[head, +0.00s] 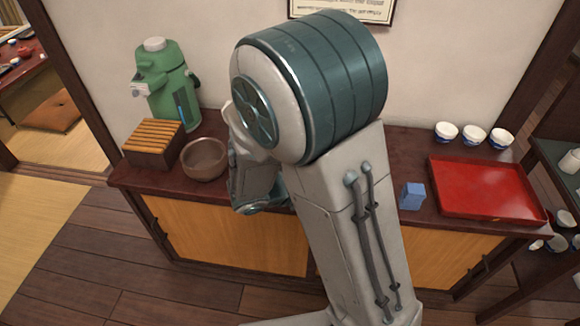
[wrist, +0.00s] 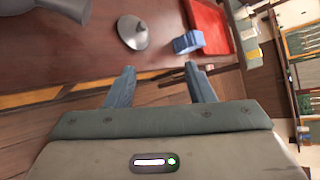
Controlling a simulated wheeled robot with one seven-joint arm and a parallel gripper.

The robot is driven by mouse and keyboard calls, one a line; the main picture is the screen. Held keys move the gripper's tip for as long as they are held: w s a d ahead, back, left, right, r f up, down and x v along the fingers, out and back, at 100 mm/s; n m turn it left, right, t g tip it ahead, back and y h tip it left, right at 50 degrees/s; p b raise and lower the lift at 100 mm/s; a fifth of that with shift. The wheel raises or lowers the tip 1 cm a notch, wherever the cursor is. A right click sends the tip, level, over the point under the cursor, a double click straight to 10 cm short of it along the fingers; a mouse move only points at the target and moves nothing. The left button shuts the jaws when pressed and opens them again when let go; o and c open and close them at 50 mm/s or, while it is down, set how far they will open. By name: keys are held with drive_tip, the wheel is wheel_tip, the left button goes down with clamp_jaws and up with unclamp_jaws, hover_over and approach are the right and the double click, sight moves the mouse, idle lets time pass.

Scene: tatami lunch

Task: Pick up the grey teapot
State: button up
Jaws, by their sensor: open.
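In the wrist view a smooth grey rounded body (wrist: 48,14) is cut off by the top left corner; it may be the grey teapot, but I cannot tell for sure. Right of it a small grey cone-shaped piece with a knob (wrist: 134,33), like a lid, lies on the dark red counter (wrist: 95,52). My gripper (wrist: 160,68) is open, with nothing between its fingers, near the counter's front edge and apart from both grey things. In the head view my arm covers the middle of the counter, and no grey teapot shows there.
A blue block (head: 412,196) stands beside a red tray (head: 485,190), with white-and-blue cups (head: 474,136) behind. Left of my arm are a brown bowl (head: 205,158), a slatted wooden box (head: 155,143) and a green air pot (head: 166,85). The wall closes the back.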

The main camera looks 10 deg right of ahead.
drive_tip(key=w+a+f+n+t+y+b, duration=0.1)
drive_tip(key=w+a+f+n+t, duration=0.25)
drive_tip(key=n, duration=0.45)
drive_tip(key=w+a+f+n+t+b, duration=0.1)
drive_tip(key=w+a+f+n+t, duration=0.15)
drive_tip(key=a+n, duration=0.35)
drive_tip(key=shift+n+t+y, duration=0.4)
drive_tip(key=shift+n, duration=0.5)
drive_tip(key=x, duration=0.6)
drive_tip(key=f+x, duration=0.1)
drive_tip(key=x, duration=0.2)
drive_tip(key=shift+s+d, duration=0.1)
drive_tip(key=shift+s, duration=0.2)
drive_tip(key=x, duration=0.2)
drive_tip(key=b+x, duration=0.1)
drive_tip(key=x, duration=0.2)
drive_tip(key=shift+s+d, duration=0.2)
drive_tip(key=shift+d, duration=0.1)
drive_tip(key=shift+r, duration=0.1)
clamp_jaws()
